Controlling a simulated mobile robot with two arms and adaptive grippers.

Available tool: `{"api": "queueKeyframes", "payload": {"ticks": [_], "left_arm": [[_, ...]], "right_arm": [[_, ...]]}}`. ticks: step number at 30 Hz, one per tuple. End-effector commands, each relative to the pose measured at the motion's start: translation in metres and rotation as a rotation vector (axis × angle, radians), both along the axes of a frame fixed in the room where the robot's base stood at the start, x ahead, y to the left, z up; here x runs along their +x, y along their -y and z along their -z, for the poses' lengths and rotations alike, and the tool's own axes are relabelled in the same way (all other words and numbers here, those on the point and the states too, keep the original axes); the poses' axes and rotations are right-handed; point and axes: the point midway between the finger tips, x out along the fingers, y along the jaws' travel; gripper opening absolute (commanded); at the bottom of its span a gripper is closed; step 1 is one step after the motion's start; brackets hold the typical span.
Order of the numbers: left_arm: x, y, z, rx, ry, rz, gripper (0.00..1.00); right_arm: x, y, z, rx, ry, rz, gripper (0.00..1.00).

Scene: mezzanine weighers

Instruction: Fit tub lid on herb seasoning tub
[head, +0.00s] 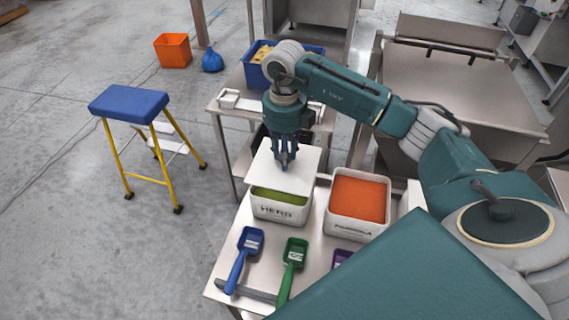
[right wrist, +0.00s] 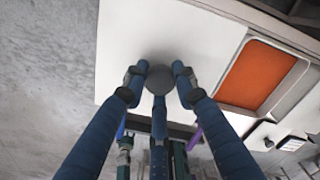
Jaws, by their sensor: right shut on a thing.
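The white square tub lid (head: 276,177) is over the herb seasoning tub (head: 280,209) in the head view, covering its back part. The tub is white, lettered HERB, and a strip of green seasoning shows at its front. My right gripper (head: 285,163) points down and is shut on the lid's knob, which shows as a grey disc between the fingers in the right wrist view (right wrist: 160,82). The lid looks slightly raised and set back from the tub's front rim; I cannot tell whether it touches the rim. My left gripper is not in view.
A white tub of orange seasoning (head: 358,205) stands right of the herb tub. A blue scoop (head: 244,260) and a green scoop (head: 291,268) lie in front, with a purple one (head: 341,258) partly hidden. A blue crate (head: 258,68) stands behind. A blue-topped step stool (head: 130,104) stands left.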

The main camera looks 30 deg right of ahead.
Motion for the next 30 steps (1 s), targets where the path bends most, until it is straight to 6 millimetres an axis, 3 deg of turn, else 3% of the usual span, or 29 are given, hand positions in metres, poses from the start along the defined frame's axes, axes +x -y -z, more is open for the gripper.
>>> {"api": "queueKeyframes", "payload": {"ticks": [13,25,26,28,30], "left_arm": [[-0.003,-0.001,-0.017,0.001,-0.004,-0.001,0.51],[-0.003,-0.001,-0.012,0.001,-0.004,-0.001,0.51],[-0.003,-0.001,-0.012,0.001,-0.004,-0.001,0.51],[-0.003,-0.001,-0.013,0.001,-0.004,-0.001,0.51],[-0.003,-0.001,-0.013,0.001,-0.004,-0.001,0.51]], "right_arm": [[0.000,-0.001,0.050,0.001,0.000,0.000,0.00],[0.001,0.000,0.058,0.001,0.002,-0.001,0.00],[0.001,0.000,0.058,0.000,0.002,-0.001,0.29],[0.001,0.000,0.057,0.000,0.002,-0.001,0.43],[0.001,0.000,0.057,0.000,0.001,-0.001,0.46]]}}
